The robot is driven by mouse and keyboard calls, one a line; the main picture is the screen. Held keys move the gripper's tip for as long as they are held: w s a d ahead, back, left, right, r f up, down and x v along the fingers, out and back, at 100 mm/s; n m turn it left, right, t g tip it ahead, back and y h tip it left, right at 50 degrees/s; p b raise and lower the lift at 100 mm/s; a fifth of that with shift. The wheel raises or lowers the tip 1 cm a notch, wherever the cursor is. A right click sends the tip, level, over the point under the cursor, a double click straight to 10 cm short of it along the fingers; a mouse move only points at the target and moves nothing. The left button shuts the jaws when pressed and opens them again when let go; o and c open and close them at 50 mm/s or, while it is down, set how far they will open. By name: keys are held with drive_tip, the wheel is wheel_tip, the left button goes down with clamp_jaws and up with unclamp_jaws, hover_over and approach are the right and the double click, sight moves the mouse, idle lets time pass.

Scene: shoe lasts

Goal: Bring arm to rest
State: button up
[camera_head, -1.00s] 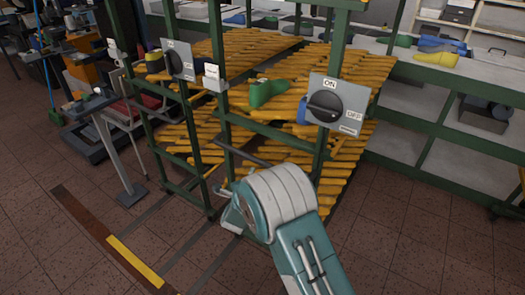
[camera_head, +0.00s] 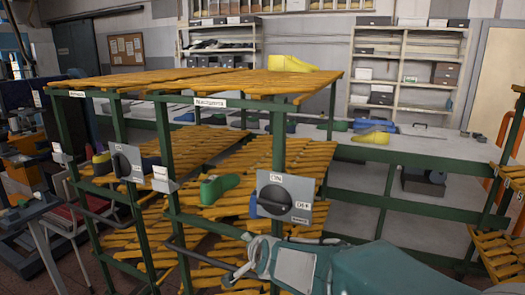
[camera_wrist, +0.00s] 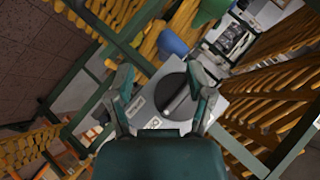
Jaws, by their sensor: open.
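My teal arm (camera_head: 340,268) reaches in from the bottom right of the head view, in front of the green rack (camera_head: 277,150) with yellow slatted shelves. In the wrist view my gripper (camera_wrist: 160,70) is open, its two fingers spread apart with nothing held between them. Beyond the fingers is a grey switch panel (camera_wrist: 150,112) with a black rotary knob (camera_wrist: 177,94). That panel also shows in the head view (camera_head: 302,187), marked ON and OFF. I cannot tell the exact gap between fingers and panel.
A green shoe last (camera_head: 218,188) lies on a middle shelf, and a yellow one (camera_head: 293,63) on the top shelf. A second switch panel (camera_head: 127,162) is on the rack's left part. A long workbench (camera_head: 430,147) with several lasts runs behind. Another rack stands at right.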

drive_tip(key=s+d+n+g+h, duration=0.1)
drive_tip(key=s+d+n, duration=0.1)
drive_tip(key=s+d, duration=0.4)
drive_tip(key=s+d+r+n+g+h, duration=0.1)
drive_tip(key=s+d, duration=0.4)
drive_tip(key=s, duration=0.8)
drive_tip(key=s+d+r+n+g+h, duration=0.1)
drive_tip(key=s+d+n+g, duration=0.2)
drive_tip(key=s, duration=0.6)
drive_tip(key=d+n, duration=0.2)
drive_tip(key=d, duration=0.1)
drive_tip(key=shift+s+d+h, duration=0.3)
drive_tip(key=shift+d, duration=0.05)
drive_tip(key=shift+r, duration=0.1)
